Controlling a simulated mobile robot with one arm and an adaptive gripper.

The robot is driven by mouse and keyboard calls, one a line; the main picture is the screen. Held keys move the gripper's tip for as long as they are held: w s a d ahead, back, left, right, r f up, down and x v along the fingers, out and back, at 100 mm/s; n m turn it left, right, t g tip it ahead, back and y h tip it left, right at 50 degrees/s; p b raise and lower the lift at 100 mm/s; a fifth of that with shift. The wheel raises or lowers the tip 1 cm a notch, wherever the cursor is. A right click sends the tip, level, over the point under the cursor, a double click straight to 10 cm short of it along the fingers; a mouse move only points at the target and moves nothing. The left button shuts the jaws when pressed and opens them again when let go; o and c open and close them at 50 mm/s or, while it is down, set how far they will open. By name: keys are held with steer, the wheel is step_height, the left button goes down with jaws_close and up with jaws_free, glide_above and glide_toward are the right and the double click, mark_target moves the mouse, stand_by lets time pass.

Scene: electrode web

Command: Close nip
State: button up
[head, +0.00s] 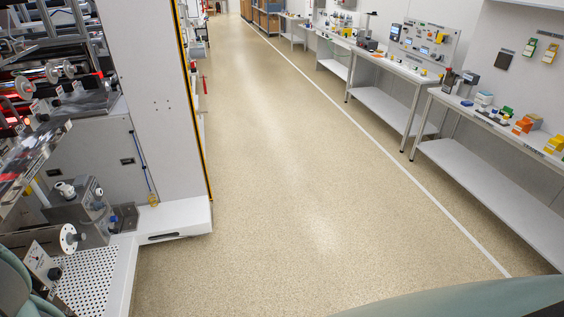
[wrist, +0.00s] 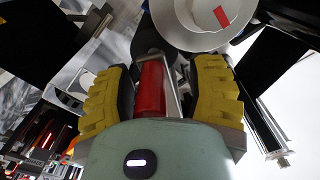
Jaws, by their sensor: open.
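My gripper (wrist: 163,72) shows in the wrist view with two yellow ribbed fingers, open and wide apart. A red cylindrical handle (wrist: 152,90) with a metal bracket along its right side lies in the gap between the fingers. There are gaps on both sides of it, and I see no finger closed on it. Its lower end is hidden behind my pale green gripper body. I cannot tell for sure whether it is the nip's handle. A pale round disc (wrist: 205,35) with a red mark is just above the fingers. My gripper is not identifiable in the head view.
In the head view, a machine with rollers and knobs fills the left, beside a tall white panel (head: 150,90) and a perforated step (head: 85,280). The beige floor (head: 270,180) is clear. Benches (head: 500,135) with small items line the right wall.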

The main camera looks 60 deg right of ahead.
steer(key=shift+w+d, duration=0.1)
steer(key=v, duration=1.2)
stand_by(0.5)
